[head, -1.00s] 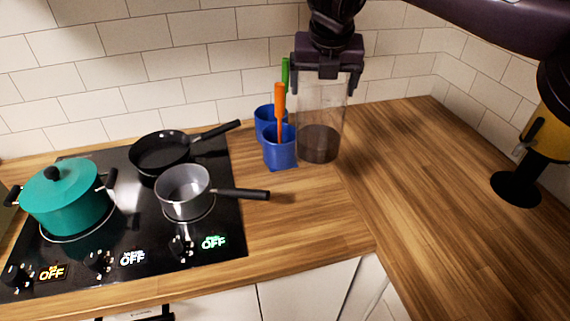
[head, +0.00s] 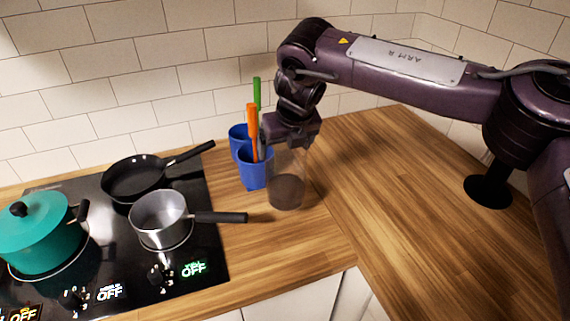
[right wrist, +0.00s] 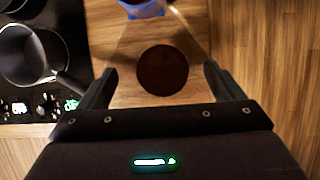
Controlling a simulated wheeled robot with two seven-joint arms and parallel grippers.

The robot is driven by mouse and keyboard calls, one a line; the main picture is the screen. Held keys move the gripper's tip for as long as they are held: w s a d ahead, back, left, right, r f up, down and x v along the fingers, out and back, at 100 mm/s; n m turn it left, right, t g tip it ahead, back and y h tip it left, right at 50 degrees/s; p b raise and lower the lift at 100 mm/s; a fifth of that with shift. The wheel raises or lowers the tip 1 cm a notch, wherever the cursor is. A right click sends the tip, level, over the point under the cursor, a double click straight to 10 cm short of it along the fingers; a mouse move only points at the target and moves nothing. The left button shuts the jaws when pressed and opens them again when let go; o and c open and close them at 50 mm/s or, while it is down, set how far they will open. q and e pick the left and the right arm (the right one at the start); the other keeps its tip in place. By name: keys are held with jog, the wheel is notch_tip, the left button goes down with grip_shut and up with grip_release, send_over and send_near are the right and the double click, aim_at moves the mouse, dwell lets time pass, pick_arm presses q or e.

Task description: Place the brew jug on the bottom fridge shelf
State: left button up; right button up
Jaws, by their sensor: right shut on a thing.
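The brew jug is clear, with dark brown liquid at its bottom (head: 287,190). It is upright, in front of and to the right of the blue utensil cups, at or just above the wooden counter; I cannot tell if it touches. My right gripper (head: 288,140) comes down from above and is shut on the jug's upper part. In the right wrist view my right gripper's (right wrist: 160,85) two fingers lie on either side of the clear jug, with its dark round liquid (right wrist: 165,70) below. No fridge shelf shows. My left gripper is not in view.
Two blue cups (head: 252,170) hold an orange and a green utensil, close left of the jug. A grey saucepan (head: 158,215), a black frying pan (head: 135,178) and a teal pot (head: 35,235) stand on the hob (head: 200,262). The counter to the right (head: 390,200) is clear.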

notch_tip(320, 180, down, 6)
jog(key=shift+f+p, duration=0.1)
jog(key=shift+p, duration=0.6)
jog(key=o, duration=1.8)
jog(key=shift+f, duration=0.1)
